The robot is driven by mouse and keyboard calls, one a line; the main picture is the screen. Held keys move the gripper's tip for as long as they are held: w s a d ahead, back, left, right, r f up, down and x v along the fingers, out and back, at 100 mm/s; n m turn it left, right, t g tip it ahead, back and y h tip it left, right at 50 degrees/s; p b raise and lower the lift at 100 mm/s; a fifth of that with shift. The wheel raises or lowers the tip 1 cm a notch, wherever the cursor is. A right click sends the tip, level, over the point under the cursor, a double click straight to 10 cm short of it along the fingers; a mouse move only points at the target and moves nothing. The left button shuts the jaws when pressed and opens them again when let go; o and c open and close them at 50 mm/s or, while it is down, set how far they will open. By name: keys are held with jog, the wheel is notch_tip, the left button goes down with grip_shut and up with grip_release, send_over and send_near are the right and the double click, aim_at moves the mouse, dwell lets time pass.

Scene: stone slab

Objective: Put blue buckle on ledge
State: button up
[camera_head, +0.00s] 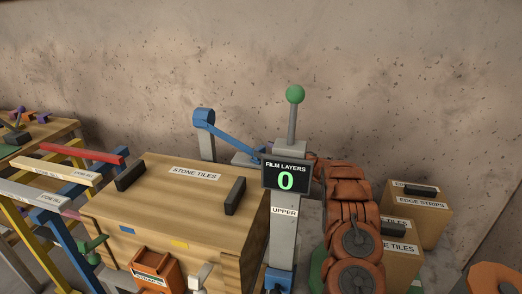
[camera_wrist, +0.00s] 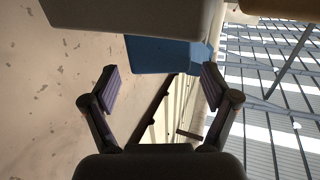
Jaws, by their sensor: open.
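A blue piece (camera_head: 204,118) sits on top of a grey post in the head view. A blue bar slopes from it down to the right, toward the display. I cannot tell for sure which blue part is the buckle. In the wrist view a blue block (camera_wrist: 160,55) lies ahead of my gripper (camera_wrist: 159,86), beyond the fingertips and partly under a pale block. My gripper is open, with nothing between its fingers. In the head view it is hidden behind the display and post. I cannot identify the ledge.
A wooden crate labelled STONE TILES (camera_head: 195,195) with black handles stands front left. A display reading 0 (camera_head: 286,176) is on a grey post with a green-knobbed lever (camera_head: 295,95). Boxes (camera_head: 420,215) stand at right. Coloured trestles (camera_head: 50,200) stand at left. A speckled wall rises behind.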

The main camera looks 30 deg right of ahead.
jog(key=b+v, duration=0.1)
jog(key=v, duration=0.9)
jog(key=shift+d+r, duration=0.1)
jog(key=shift+r, duration=0.05)
